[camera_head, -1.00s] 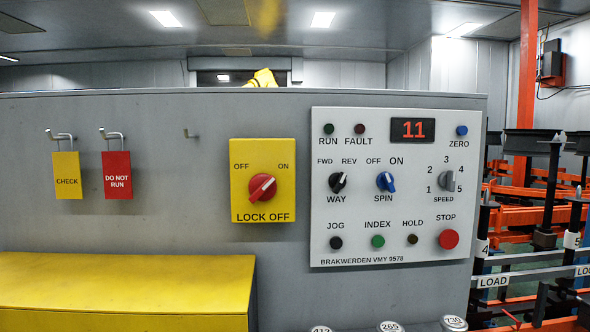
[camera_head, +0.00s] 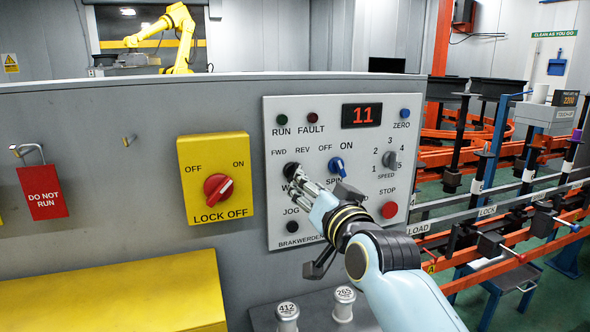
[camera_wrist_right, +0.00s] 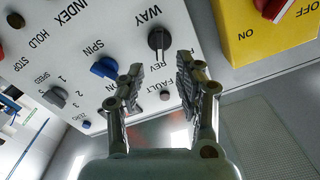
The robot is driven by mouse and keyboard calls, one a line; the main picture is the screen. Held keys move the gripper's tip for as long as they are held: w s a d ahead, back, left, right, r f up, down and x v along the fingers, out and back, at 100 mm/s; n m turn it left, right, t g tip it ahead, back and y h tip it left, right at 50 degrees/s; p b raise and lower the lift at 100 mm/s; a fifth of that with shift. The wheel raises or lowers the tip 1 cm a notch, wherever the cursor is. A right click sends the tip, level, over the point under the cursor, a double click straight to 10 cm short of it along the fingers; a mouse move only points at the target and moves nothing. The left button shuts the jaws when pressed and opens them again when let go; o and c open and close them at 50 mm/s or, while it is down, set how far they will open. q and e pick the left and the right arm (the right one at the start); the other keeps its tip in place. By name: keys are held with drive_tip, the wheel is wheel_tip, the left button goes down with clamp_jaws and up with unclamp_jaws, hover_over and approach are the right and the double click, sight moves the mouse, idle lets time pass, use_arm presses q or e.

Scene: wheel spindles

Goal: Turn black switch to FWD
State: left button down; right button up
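The black WAY switch (camera_head: 291,170) is on the white control panel (camera_head: 272,215), below the FWD and REV labels. In the right wrist view the black switch (camera_wrist_right: 159,40) shows upside down, with its pointer line towards REV. My right gripper (camera_head: 300,176) is in front of the panel, its fingertips close to the switch and covering part of its lower side and the WAY label. In the right wrist view my right gripper (camera_wrist_right: 160,75) is open, with the switch just beyond the gap between its fingers. Contact is not visible. My left gripper is not in view.
The blue SPIN switch (camera_head: 337,167) is just right of the black switch. The red STOP button (camera_head: 389,210) is lower right. A yellow LOCK OFF box (camera_head: 215,178) is on the left. Numbered spindles (camera_head: 343,304) stand below, beside a yellow cover (camera_head: 115,295).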

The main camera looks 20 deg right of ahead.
sight(294, 173)
drive_tip(key=w, duration=0.7)
drive_tip(key=shift+p, duration=0.45)
drive_tip(key=shift+s+a, duration=0.1)
drive_tip(key=shift+c, duration=0.3)
clamp_jaws()
